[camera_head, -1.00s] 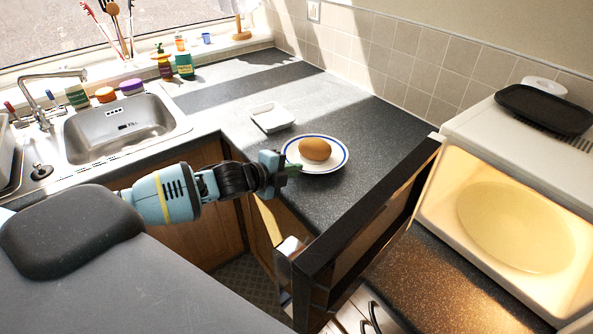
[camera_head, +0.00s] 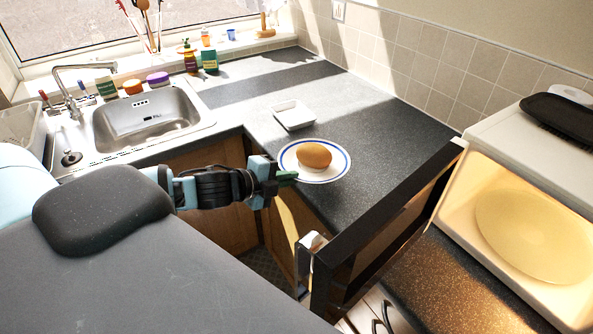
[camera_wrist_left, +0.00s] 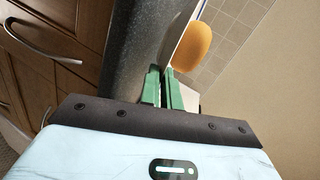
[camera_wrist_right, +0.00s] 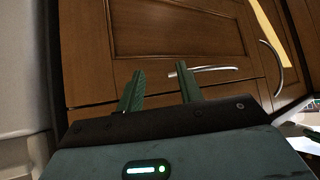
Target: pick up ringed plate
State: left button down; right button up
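The ringed plate (camera_head: 327,175), white with a blue ring, is over the dark worktop near its left edge, with a brown bun (camera_head: 314,155) on it. My left gripper (camera_head: 286,178) is at the plate's near-left rim. In the left wrist view its green fingers (camera_wrist_left: 163,88) are close together, with the pale rim between them, and the bun (camera_wrist_left: 194,45) shows beyond. The head view does not clearly show whether the plate is clear of the worktop. My right gripper (camera_wrist_right: 160,92) is open and empty, facing wooden cupboard doors; it is out of the head view.
A small white square dish (camera_head: 294,116) stands behind the plate. The open dark-framed microwave door (camera_head: 390,225) juts out on the right, close to the plate, from the microwave (camera_head: 490,145). The sink (camera_head: 145,120) is at the left. The worktop behind the dish is free.

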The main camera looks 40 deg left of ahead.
pick_arm(q)
jog(key=s+r, duration=0.1)
jog(key=s, duration=0.5)
jog(key=shift+a, duration=0.35)
